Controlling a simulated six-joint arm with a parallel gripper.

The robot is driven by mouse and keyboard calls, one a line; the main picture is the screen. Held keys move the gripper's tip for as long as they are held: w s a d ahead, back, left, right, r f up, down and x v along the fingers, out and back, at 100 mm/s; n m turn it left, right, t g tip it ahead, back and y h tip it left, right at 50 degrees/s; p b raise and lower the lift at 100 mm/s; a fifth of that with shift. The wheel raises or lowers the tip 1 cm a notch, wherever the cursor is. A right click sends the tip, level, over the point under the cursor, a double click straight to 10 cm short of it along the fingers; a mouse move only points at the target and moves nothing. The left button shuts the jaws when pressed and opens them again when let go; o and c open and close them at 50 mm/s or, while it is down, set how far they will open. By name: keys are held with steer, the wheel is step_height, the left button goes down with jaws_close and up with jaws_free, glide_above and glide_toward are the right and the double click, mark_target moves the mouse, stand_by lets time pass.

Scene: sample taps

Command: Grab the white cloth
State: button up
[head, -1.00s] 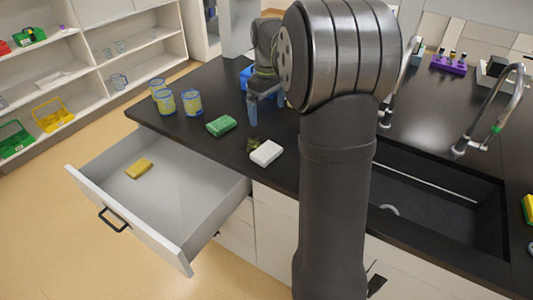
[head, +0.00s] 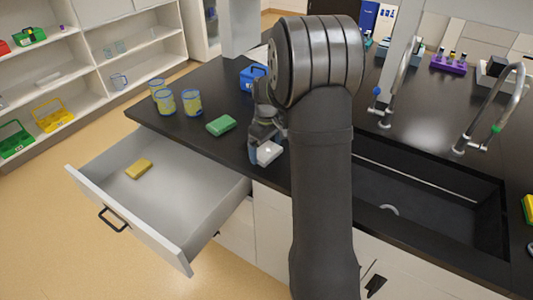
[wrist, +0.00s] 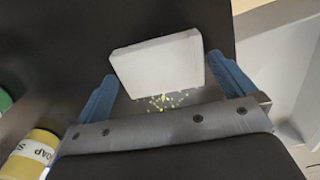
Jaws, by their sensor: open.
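The white cloth (head: 268,154) is a folded, block-like piece lying on the black counter near its front edge, above the drawer side. In the wrist view the white cloth (wrist: 158,62) lies flat between two blue fingers. My gripper (head: 266,146) is open and over the cloth in the head view. In the wrist view my gripper (wrist: 162,72) has one finger on each side of the cloth, with a gap visible at the left. Whether the fingers are down at the cloth's height is hard to tell.
A green block (head: 221,125) and several yellow-and-blue jars stand left of the cloth. A yellow block (head: 139,169) lies in the open drawer (head: 180,205). A soap container (wrist: 30,155) and yellow specks (wrist: 165,102) show in the wrist view. The sink (head: 430,210) is at right.

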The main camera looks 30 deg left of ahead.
steer(key=shift+f, duration=0.25)
steer(key=c, duration=0.7)
steer(key=shift+r, duration=0.15)
